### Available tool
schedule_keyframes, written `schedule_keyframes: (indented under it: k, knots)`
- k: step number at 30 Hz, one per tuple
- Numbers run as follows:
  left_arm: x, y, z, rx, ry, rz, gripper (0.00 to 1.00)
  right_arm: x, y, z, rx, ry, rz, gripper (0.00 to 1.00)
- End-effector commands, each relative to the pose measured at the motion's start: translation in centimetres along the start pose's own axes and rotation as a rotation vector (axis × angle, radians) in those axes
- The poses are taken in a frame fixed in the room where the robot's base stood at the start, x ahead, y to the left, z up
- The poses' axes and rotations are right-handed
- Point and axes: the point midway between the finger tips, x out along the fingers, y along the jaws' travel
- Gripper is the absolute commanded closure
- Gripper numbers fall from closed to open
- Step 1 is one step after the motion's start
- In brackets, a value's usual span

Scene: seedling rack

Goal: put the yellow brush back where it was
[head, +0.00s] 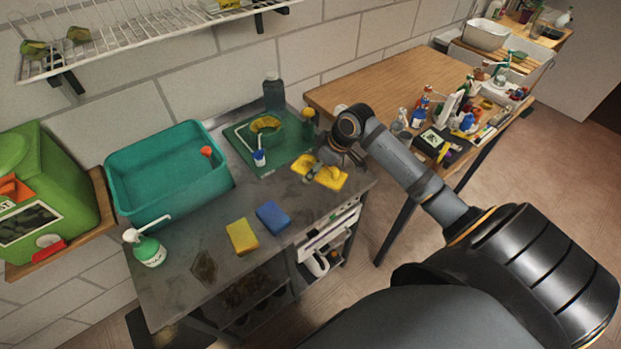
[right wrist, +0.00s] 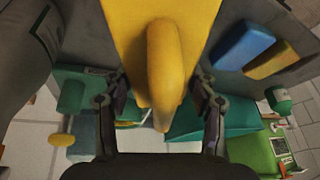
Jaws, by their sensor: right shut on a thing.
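The yellow brush (head: 328,177) is at the right end of the grey metal table, just right of the green tray, held by my right gripper (head: 324,163). I cannot tell from the head view whether its underside touches the table. In the right wrist view the brush (right wrist: 165,25) fills the top middle, with its rounded yellow handle between the two dark fingers of my right gripper (right wrist: 160,100). The fingers are shut on it. My left gripper is not in view.
A green tray (head: 246,165) holds a plant ring and small bottles. A yellow sponge (head: 242,236) and blue sponge (head: 272,217) lie near the front edge. A teal tub (head: 165,172) and pump bottle (head: 147,249) stand left. A cluttered wooden table (head: 390,82) is at right.

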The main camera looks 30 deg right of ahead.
Motion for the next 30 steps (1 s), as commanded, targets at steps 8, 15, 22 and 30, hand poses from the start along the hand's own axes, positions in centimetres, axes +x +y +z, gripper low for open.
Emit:
schedule_keyframes:
  k: [8, 15, 22, 30]
  knots:
    - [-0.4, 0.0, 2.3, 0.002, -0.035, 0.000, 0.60, 3.8, 1.8, -0.9, 0.001, 0.003, 0.001, 0.77]
    - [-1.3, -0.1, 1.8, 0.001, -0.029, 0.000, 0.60, 5.6, 2.1, -0.6, 0.002, -0.001, -0.003, 0.77]
    - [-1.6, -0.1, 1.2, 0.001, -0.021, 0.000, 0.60, 7.4, 2.3, 0.2, -0.002, 0.002, 0.002, 0.77]
    - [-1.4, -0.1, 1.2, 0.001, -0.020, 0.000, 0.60, 7.7, 2.4, 0.3, -0.001, 0.002, 0.002, 0.41]
